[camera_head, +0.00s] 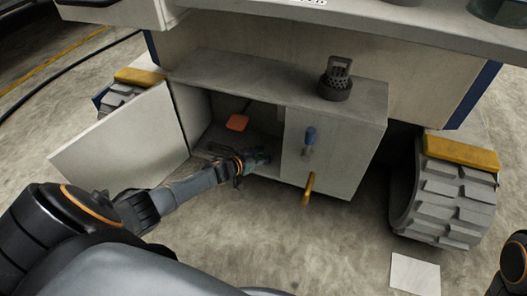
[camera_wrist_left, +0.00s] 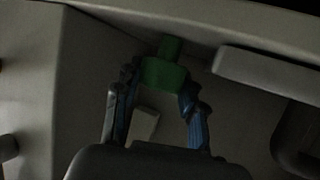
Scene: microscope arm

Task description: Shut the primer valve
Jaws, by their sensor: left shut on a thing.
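A green handle (camera_wrist_left: 165,72), which looks like the primer valve's, sits between the fingers of my left gripper (camera_wrist_left: 160,90) in the left wrist view. The fingers are shut on it. In the head view my left gripper (camera_head: 258,158) reaches into the lower part of the open cabinet (camera_head: 225,68). Only a little green shows at its fingertips there. The valve's body and how far it is turned cannot be made out. My right gripper is out of view.
An open door (camera_head: 128,140) hangs at the cabinet's left. An orange-red part (camera_head: 237,122) is inside. The right front panel carries a blue handle (camera_head: 310,135) and a yellow handle (camera_head: 308,188). A dark perforated object (camera_head: 335,80) stands on top. A tracked wheel (camera_head: 455,190) is at right.

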